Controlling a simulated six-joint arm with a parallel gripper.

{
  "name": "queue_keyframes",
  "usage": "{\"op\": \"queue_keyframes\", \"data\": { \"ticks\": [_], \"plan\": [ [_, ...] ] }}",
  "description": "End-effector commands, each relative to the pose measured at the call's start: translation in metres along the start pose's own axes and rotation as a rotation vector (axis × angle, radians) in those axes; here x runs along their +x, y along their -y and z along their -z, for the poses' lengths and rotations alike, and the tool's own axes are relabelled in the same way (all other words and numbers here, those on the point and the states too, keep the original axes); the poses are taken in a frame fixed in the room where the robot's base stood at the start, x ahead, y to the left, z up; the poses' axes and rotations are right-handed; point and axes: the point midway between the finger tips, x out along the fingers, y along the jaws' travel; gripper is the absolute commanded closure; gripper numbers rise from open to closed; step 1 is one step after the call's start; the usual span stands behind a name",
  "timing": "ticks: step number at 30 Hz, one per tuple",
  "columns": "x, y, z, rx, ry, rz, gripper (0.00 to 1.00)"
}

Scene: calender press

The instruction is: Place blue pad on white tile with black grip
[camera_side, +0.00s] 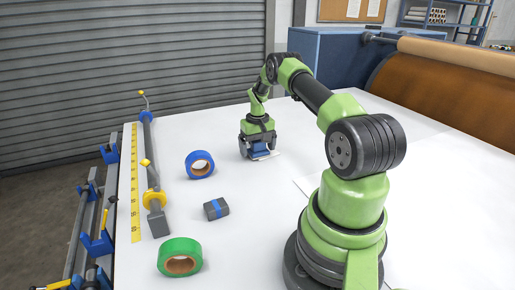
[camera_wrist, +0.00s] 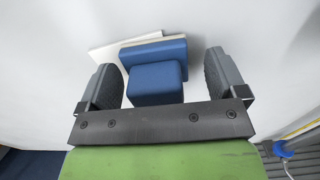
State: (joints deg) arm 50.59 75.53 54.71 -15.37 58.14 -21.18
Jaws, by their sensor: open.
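My gripper (camera_side: 258,148) is low over the far part of the white table. In the wrist view my gripper (camera_wrist: 161,82) has its two dark fingers apart, one on each side of a blue block (camera_wrist: 154,82), with gaps to both. The block stands on or against a wider blue pad (camera_wrist: 158,50); no black grip shows on it. A thin white tile (camera_wrist: 112,47) shows along the pad's far and left edges; I cannot tell how much of the pad rests on it. In the side view the blue pad (camera_side: 260,148) is partly hidden by my gripper.
Left of my gripper are a blue tape roll (camera_side: 200,164), a grey block with a blue stripe (camera_side: 216,209) and a green tape roll (camera_side: 180,257). A metal bar (camera_side: 153,178) and yellow ruler (camera_side: 135,185) line the left edge. A brown roller (camera_side: 440,95) stands at right.

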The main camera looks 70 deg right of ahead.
Motion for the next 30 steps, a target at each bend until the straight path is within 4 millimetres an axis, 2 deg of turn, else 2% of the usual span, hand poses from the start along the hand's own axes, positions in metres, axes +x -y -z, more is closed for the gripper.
{"op": "queue_keyframes", "data": {
  "ticks": [12,21,23,26,30],
  "plan": [
    [-0.085,0.0,0.001,-0.001,-0.006,-0.001,0.09],
    [-0.122,0.004,0.0,-0.006,-0.009,0.001,0.09],
    [-0.134,0.013,-0.001,-0.018,-0.022,0.004,0.09],
    [-0.165,0.041,-0.009,-0.051,-0.064,0.016,0.09],
    [-0.223,0.096,-0.042,-0.12,-0.15,0.055,0.09]
  ]
}}
